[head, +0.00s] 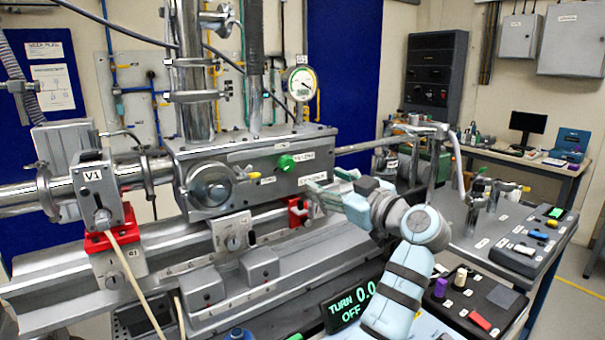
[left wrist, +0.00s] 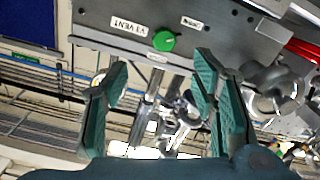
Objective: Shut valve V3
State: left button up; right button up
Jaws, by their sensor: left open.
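Valve V3 is a round green knob (head: 286,162) on the front face of the grey metal chamber, beside its V3 VENT label. It also shows in the left wrist view as a green knob (left wrist: 164,41) with the V3 VENT label (left wrist: 129,26) to its left. My left gripper (head: 325,186) is to the right of and below the knob in the head view, apart from it. In the left wrist view its two green-padded fingers (left wrist: 160,66) are spread wide with nothing between them, and the knob lies beyond the fingertips. My right gripper is not in view.
A silver round flange (head: 210,187) protrudes from the chamber left of the knob. A dial gauge (head: 302,84) stands above. Valve V1 (head: 92,180) is at far left. A display (head: 350,306) reads TURN 0.0 OFF. A bench with control boxes (head: 530,255) stands at right.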

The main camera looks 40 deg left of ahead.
pick_arm(q)
send_near(289, 165)
jog(key=a, duration=0.2)
jog(key=x, duration=0.2)
jog(key=p+x, duration=0.1)
jog(key=x, duration=0.3)
jog(key=shift+w+a, duration=0.25)
jog(key=shift+w, duration=0.2)
jog(key=shift+a, duration=0.35)
jog(key=shift+s, duration=0.1)
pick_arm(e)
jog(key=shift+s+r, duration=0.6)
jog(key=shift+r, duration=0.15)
pick_arm(q)
jog(key=c, duration=1.2)
